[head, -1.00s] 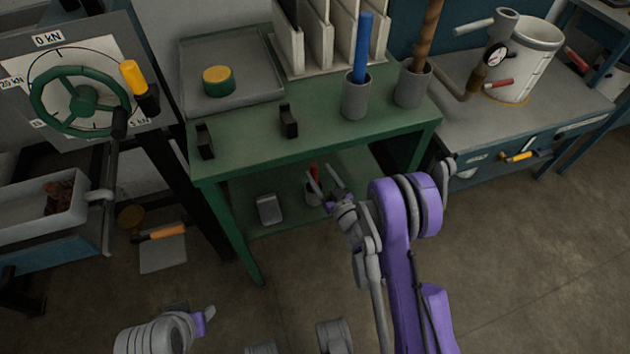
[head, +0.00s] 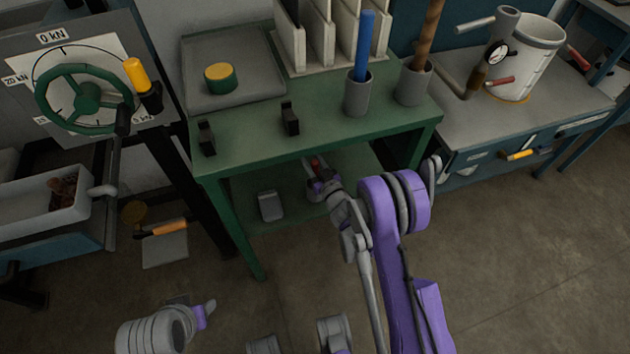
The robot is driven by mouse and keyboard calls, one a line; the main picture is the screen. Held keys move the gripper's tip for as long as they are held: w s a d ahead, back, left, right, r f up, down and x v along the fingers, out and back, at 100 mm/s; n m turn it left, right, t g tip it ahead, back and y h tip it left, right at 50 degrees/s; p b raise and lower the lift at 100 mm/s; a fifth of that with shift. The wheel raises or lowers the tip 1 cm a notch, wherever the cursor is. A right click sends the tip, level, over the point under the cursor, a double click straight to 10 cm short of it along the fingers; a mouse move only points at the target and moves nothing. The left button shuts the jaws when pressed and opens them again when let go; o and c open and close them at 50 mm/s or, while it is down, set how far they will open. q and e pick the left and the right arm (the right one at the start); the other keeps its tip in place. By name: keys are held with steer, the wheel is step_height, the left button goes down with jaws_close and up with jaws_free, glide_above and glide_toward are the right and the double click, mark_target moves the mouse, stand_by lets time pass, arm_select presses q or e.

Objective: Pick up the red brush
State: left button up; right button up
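The red brush (head: 315,163) shows only as a small red patch on the lower shelf of the green table, under the tabletop. My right gripper (head: 317,172) reaches in under the table edge and is right at the brush, with its fingers close around the red part. I cannot tell whether they touch it or are closed on it. The lower part of the brush and the cup it stood in are hidden behind my gripper. My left gripper (head: 205,312) is low at the left, far from the brush; its fingers are too unclear to read.
The green table (head: 240,149) has its front edge just above my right gripper. A grey container (head: 270,206) stands left of the brush on the lower shelf (head: 290,217). Cups with a blue rod (head: 363,45) and a brown rod (head: 428,35) stand on top. The floor in front is clear.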

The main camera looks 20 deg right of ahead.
jaws_close()
steer(key=shift+r, duration=0.15)
